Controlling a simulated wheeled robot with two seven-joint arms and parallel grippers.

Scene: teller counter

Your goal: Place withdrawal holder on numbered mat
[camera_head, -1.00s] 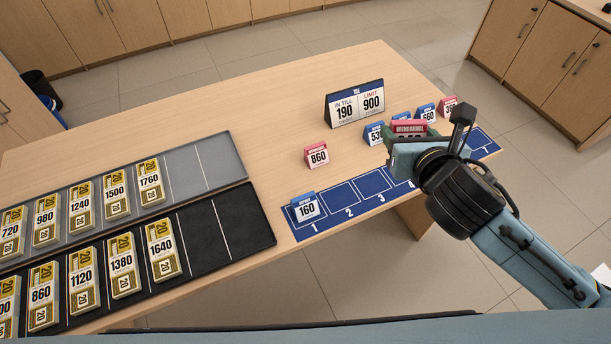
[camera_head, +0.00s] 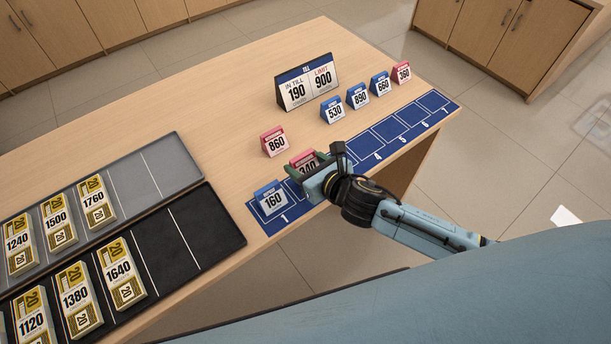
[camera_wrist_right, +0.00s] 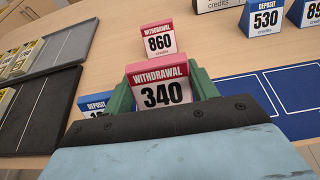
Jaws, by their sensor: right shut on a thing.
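My right gripper (camera_head: 318,178) is shut on the red withdrawal holder marked 340 (camera_head: 304,162), over the left part of the blue numbered mat (camera_head: 362,147). In the right wrist view the 340 holder (camera_wrist_right: 160,84) sits upright between green fingers; whether its base touches the mat is hidden. The blue 160 deposit holder (camera_head: 271,200) stands on space 1, just left of the gripper. A red 860 withdrawal holder (camera_head: 275,142) stands on the table behind the mat. Spaces 4 to 7 show bare. My left gripper is not in view.
Blue holders 530 (camera_head: 333,111), 890 (camera_head: 358,97) and 660 (camera_head: 380,84) and a red holder (camera_head: 401,73) stand behind the mat. The till sign (camera_head: 307,82) stands behind them. Grey (camera_head: 180,165) and black (camera_head: 215,215) trays with note bundles lie at left.

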